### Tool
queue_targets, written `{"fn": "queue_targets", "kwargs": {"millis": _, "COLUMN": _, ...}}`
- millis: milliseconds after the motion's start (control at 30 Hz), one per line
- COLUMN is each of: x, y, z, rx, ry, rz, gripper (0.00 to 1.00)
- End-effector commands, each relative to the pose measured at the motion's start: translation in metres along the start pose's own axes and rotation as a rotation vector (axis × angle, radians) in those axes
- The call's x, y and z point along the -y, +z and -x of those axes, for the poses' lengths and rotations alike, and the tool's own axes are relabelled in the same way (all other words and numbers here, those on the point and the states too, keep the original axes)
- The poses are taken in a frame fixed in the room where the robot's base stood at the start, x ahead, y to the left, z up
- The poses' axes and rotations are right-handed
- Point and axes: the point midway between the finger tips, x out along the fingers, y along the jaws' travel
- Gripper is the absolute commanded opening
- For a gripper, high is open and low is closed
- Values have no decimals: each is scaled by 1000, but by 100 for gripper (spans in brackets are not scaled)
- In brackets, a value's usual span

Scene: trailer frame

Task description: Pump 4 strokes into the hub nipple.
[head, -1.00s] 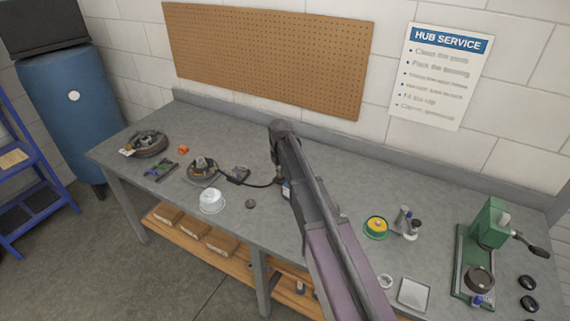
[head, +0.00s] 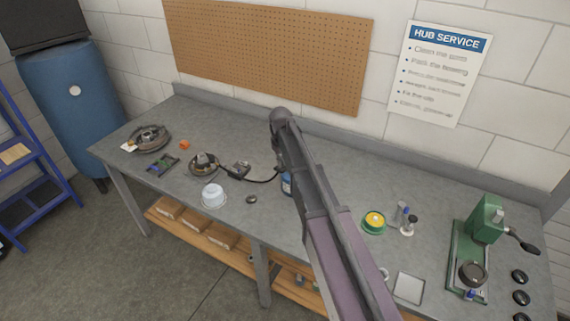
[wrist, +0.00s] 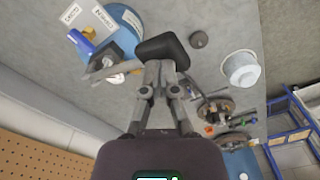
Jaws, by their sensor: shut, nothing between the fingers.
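In the wrist view my gripper (wrist: 160,66) has its fingers together, right at a black grip (wrist: 163,47) on the end of a grey lever (wrist: 112,70). I cannot tell whether they touch. The lever runs left to a dark pump head (wrist: 98,52) beside a blue round body with white labels (wrist: 128,18). The nipple is too small to make out.
A white tub (head: 213,196) and a dark cap (head: 251,199) lie in front of the hub. Another hub assembly (head: 150,138) is at the far left. Right of my arm are a yellow-green tin (head: 373,222), a white tray (head: 409,288) and a green press (head: 486,220).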

Motion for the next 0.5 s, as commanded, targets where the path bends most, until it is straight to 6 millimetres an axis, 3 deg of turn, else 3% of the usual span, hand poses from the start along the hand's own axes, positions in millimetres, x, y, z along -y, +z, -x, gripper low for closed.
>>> {"fn": "queue_targets", "kwargs": {"millis": 500, "x": 2, "y": 2, "z": -9, "rx": 0, "ry": 0, "rz": 0, "gripper": 0}}
